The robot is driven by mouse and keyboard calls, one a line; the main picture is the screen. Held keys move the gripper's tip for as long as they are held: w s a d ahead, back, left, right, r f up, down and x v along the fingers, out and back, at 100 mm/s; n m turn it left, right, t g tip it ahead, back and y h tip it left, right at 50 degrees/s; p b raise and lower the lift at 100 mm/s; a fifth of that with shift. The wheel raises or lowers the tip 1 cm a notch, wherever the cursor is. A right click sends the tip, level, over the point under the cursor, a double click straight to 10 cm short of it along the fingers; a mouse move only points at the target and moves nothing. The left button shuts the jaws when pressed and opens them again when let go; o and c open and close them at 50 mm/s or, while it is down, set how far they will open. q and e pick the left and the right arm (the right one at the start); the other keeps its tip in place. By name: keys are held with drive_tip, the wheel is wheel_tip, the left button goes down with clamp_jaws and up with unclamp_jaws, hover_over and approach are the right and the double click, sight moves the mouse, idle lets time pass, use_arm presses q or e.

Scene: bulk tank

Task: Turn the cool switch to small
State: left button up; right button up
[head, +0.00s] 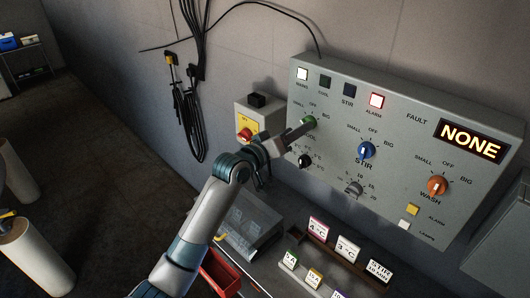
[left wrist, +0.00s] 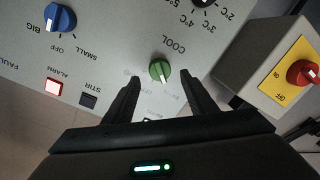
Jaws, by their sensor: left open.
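The cool switch is a green knob (head: 309,121) at the left of the grey control panel (head: 400,115). In the left wrist view the green knob (left wrist: 159,70) sits upside down beside the word COOL, just beyond my fingertips. Its pale pointer mark seems to face the gripper side, but its exact setting is hard to read. My left gripper (left wrist: 160,88) is open, with one finger on each side of the knob's line and a gap to both sides. In the head view my left gripper (head: 297,133) reaches the knob from the lower left and hides part of its labels. My right gripper is out of view.
A blue STIR knob (head: 367,150) and an orange WASH knob (head: 437,186) lie to the right. A black dial (head: 305,161) is below the green knob. Label cards (head: 347,248) stand below.

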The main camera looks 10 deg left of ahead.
use_arm(q)
drive_tip(key=b+v, duration=0.3)
drive_tip(key=v, duration=1)
drive_tip(key=shift+a, duration=0.1)
